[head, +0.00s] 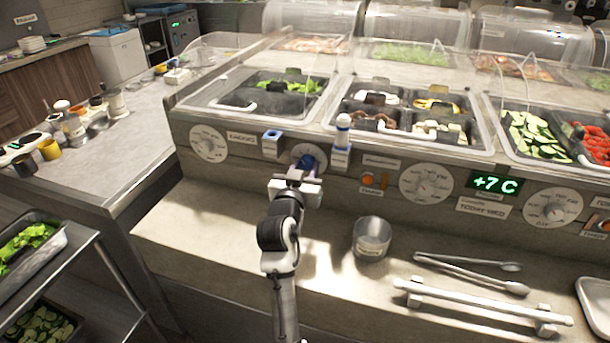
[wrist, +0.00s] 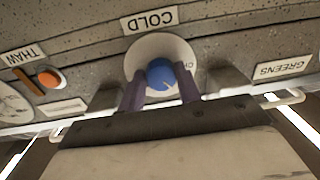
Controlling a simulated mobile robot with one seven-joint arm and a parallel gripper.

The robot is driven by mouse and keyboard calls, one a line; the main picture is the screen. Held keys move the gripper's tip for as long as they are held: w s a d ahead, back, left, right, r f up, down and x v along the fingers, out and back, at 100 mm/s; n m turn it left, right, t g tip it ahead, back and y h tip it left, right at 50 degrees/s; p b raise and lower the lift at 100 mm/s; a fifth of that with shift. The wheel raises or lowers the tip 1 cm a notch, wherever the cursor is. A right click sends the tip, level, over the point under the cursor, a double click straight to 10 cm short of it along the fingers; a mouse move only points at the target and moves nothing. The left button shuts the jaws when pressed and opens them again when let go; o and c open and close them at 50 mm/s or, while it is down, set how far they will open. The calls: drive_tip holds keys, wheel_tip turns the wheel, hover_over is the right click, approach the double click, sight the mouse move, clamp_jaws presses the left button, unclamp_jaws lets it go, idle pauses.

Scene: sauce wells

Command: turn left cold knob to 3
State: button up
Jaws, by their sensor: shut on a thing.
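The cold knob is blue (head: 306,161) on a round white dial plate on the counter's front panel, below the left food wells. In the wrist view the picture is upside down; the blue knob (wrist: 160,72) sits on its white dial (wrist: 148,50) beside a COLD label (wrist: 149,19). My gripper (wrist: 160,88) has its two dark fingers on either side of the knob, shut on it. In the head view my gripper (head: 306,170) covers part of the dial. The dial's numbers are mostly hidden, so the setting cannot be read.
Left of it is a white dial (head: 208,143) and a GREENS label (wrist: 282,69). To the right are an orange THAW button (wrist: 49,77), another dial (head: 426,184) and a green +7 C display (head: 493,184).

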drive_tip(key=m+b, duration=0.1)
drive_tip(key=b, duration=0.1)
drive_tip(key=m+b, duration=0.2)
drive_tip(key=shift+f+m, duration=0.25)
drive_tip(key=shift+m, duration=0.05)
drive_tip(key=m+b, duration=0.4)
drive_tip(key=b, duration=0.1)
drive_tip(key=shift+a+m+h, duration=0.2)
drive_tip(key=shift+m+h, duration=0.1)
drive_tip(key=shift+m, duration=0.1)
drive_tip(key=m+b, duration=0.4)
drive_tip(key=shift+r, duration=0.1)
drive_tip(key=shift+w+r+m+h+b, duration=0.1)
drive_tip(key=shift+m+h+b, duration=0.05)
drive_tip(key=shift+m+b, duration=0.75)
drive_tip(key=shift+r+m+h+b, duration=0.1)
drive_tip(key=shift+m+h+b, duration=0.05)
drive_tip(key=shift+m+b, duration=0.7)
drive_tip(key=shift+m, duration=0.45)
drive_tip(key=o, duration=1)
drive_tip(key=shift+c, duration=0.2)
